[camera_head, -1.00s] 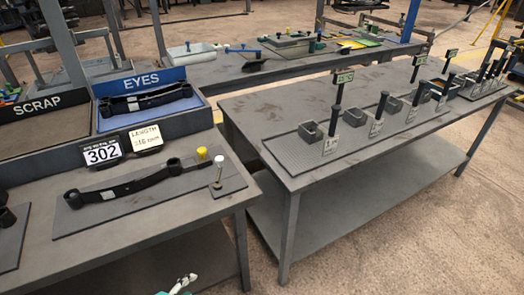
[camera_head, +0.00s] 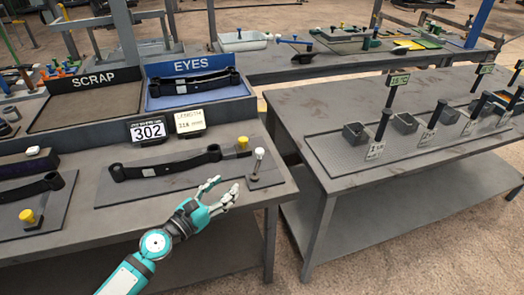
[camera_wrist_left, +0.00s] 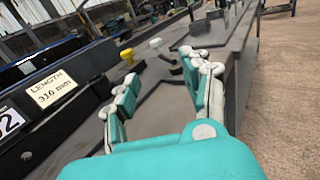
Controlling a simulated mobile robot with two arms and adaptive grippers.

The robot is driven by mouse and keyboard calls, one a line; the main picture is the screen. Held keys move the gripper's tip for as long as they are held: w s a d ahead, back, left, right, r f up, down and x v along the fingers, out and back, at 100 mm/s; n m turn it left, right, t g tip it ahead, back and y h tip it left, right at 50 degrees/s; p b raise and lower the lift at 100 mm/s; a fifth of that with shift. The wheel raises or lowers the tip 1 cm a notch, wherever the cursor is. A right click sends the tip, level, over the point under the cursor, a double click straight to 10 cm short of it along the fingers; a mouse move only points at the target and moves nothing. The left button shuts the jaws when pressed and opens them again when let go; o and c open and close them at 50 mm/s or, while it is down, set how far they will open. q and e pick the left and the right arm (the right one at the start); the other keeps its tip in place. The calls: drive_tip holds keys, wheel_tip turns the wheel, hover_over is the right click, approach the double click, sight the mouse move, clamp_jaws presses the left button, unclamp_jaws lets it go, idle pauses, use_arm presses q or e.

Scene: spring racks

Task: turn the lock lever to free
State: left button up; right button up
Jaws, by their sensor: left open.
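A small upright lever with a white knob (camera_head: 258,154) stands at the right end of a flat plate on the near bench. A yellow knob (camera_head: 243,142) sits just left of it, by the end of a black leaf spring (camera_head: 165,163). Which knob belongs to the lock lever is not marked. My teal left gripper (camera_head: 222,190) is open and empty, a little in front and left of the white-knobbed lever, apart from it. In the left wrist view the white knob (camera_wrist_left: 156,43) and yellow knob (camera_wrist_left: 127,54) show beyond the open fingers. My right gripper is not in view.
Behind the plate stand a 302 sign (camera_head: 148,131), a length display (camera_head: 190,121) reading about 310 mm, and trays marked SCRAP (camera_head: 85,105) and EYES (camera_head: 160,100). Another yellow knob (camera_head: 27,215) is at left. A second bench (camera_head: 350,180) stands right, across a gap.

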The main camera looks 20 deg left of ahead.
use_arm(q)
drive_tip(key=shift+w+a+r+n, duration=0.2)
drive_tip(key=shift+w+n, duration=0.1)
drive_tip(key=shift+n, duration=0.1)
drive_tip(key=shift+w+r, duration=0.1)
drive_tip(key=shift+w, duration=0.25)
drive_tip(key=p, duration=0.2)
approach(261, 149)
drive_tip(key=x, duration=0.3)
drive_tip(key=b+x, duration=0.1)
drive_tip(key=x, duration=0.5)
drive_tip(key=shift+w+f, duration=0.2)
drive_tip(key=shift+f, duration=0.05)
clamp_jaws()
drive_tip(key=shift+w+d+f, duration=0.15)
drive_tip(key=shift+f, duration=0.1)
